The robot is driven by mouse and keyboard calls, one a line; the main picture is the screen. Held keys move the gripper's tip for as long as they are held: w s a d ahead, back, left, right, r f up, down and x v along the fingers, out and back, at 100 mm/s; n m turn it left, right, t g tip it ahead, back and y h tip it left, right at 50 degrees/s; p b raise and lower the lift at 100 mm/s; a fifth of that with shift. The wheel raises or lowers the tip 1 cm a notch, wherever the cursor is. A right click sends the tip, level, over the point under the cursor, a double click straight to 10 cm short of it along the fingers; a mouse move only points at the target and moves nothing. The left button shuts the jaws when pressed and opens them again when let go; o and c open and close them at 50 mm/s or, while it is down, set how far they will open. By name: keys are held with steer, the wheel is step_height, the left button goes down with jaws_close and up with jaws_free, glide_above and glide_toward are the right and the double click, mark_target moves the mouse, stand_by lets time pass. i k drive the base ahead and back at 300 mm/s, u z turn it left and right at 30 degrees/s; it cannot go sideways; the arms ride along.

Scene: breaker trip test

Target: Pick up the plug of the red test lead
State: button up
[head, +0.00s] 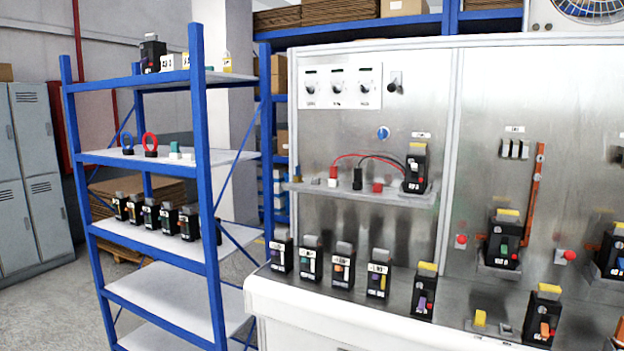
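The red test lead (352,156) arcs over a narrow grey shelf (310,188) on the front of the steel test panel. Its left end drops to a small red plug (333,172) that seems to stand in or on a white block (332,183). The lead's right end runs toward a black breaker (415,172) at the shelf's right end. A black lead (385,157) arcs beside it, its left end at a black plug (357,180). A separate small red block (377,187) sits between this plug and the breaker. My gripper is not in view.
Several breakers stand along the bench top (300,290) below the shelf. Three dials (340,86) and a knob (395,83) are on the panel above. A blue-framed rack (204,200) with breakers and rings stands at left. Floor shows left of the rack.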

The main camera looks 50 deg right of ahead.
mark_target(333, 170)
steer(key=z, duration=0.3)
steer(key=i, duration=1.15)
steer(key=z, duration=0.6)
